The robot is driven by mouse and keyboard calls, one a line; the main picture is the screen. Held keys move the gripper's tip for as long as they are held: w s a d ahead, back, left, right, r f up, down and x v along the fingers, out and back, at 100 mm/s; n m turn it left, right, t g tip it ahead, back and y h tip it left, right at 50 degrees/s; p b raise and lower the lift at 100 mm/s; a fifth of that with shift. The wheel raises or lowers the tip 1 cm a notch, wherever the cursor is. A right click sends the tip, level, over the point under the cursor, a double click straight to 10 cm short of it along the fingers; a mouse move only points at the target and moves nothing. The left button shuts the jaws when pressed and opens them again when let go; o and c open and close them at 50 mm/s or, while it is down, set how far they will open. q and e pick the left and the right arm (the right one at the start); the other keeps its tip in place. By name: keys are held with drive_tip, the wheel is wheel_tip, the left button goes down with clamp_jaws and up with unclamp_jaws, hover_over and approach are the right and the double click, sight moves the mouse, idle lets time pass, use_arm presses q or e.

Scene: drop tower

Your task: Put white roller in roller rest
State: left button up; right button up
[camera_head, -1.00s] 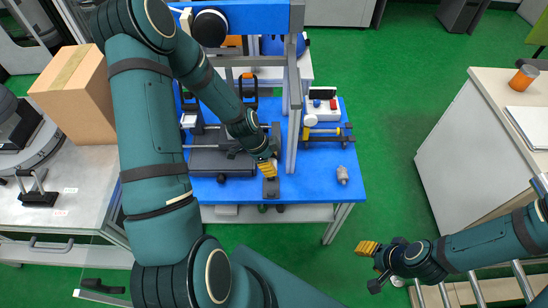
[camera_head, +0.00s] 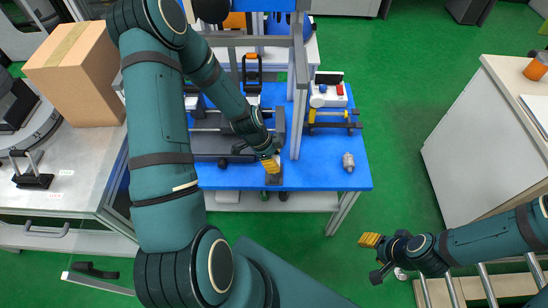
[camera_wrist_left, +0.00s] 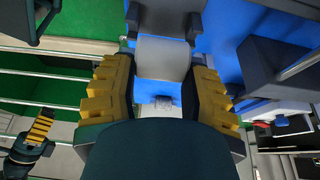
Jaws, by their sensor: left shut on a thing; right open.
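My left gripper (camera_head: 270,164) is low over the front part of the blue table. In the left wrist view its yellow fingers (camera_wrist_left: 163,82) are shut on a pale roller (camera_wrist_left: 163,58), which spans between them. A dark grey forked part, seemingly the roller rest (camera_wrist_left: 134,20), is just beyond the roller, with a prong on each side. I cannot tell whether the roller touches it. In the head view a small dark grey block (camera_head: 272,180) shows at the left fingertips; the roller is hidden there. My right gripper (camera_head: 371,240) is open and empty, away from the table at lower right.
The blue table (camera_head: 318,178) carries a grey metal fitting (camera_head: 348,161), a white box with a red button (camera_head: 329,94) and a dark bar fixture (camera_head: 335,122). A grey upright post (camera_head: 298,100) stands close right of my left forearm. A cardboard box (camera_head: 78,75) is at left.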

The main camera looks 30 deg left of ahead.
use_arm(q)
drive_tip(key=shift+f+b, duration=0.45)
drive_tip(key=shift+f, duration=1.3)
drive_tip(key=o, duration=1.3)
drive_tip(key=v, duration=1.2)
drive_tip(key=s+d+f+n, duration=0.2)
drive_tip(key=d+f+n, duration=0.1)
drive_tip(key=d, duration=0.4)
drive_tip(key=s+d+f+n, duration=0.2)
drive_tip(key=d+f+n, duration=0.1)
drive_tip(key=d+n, duration=0.3)
drive_tip(key=s+d+f+n, duration=0.3)
drive_tip(key=d+n, duration=0.1)
drive_tip(key=d, duration=0.4)
drive_tip(key=shift+f, duration=0.4)
